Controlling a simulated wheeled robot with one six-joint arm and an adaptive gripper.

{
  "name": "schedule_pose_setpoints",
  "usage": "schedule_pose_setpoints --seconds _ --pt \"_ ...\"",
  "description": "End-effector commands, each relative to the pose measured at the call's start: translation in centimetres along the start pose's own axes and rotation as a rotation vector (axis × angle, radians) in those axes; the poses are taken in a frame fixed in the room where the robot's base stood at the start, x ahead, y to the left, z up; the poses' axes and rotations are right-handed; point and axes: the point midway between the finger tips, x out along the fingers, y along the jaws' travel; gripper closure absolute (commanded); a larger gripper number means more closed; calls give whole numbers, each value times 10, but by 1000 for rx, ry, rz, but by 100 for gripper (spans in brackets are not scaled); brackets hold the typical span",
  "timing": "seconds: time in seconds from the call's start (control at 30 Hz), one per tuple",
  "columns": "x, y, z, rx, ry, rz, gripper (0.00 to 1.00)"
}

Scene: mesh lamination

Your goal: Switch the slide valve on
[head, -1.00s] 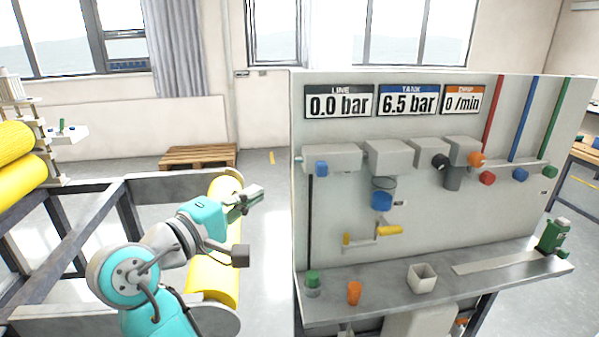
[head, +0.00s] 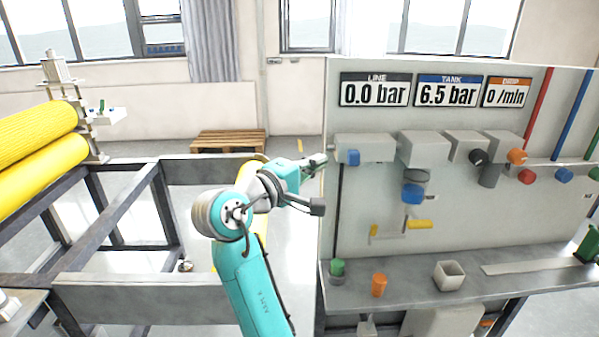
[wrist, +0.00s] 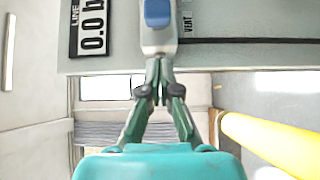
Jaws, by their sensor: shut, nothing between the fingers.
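A grey block with a blue slider sits at the panel's upper left, under the LINE gauge; it looks like the slide valve (head: 367,149). Its blue slider (head: 352,157) is near the block's left end. The slider also shows at the top of the wrist view (wrist: 157,12), with part of a VENT label beside it. My gripper (head: 318,162) is just left of the block. In the wrist view my fingertips (wrist: 158,66) are together and empty, below the slider and close to the block's end. Whether they touch the block I cannot tell.
The LINE gauge (head: 375,90) reads 0.0 bar; the TANK gauge (head: 447,90) reads 6.5 bar. More blocks and coloured knobs line the panel. A shelf (head: 410,288) below holds an orange cup (head: 379,284) and a grey box (head: 448,275). A dark frame (head: 120,290) with yellow rollers stands left.

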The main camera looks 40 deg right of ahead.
Motion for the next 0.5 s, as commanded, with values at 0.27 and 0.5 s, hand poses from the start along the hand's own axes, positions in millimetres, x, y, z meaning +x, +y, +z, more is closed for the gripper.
schedule_pose_setpoints --seconds 0.27,0.5 --pt "26 0 23 0 -1 0 100" --pt "31 0 28 0 1 1 100"
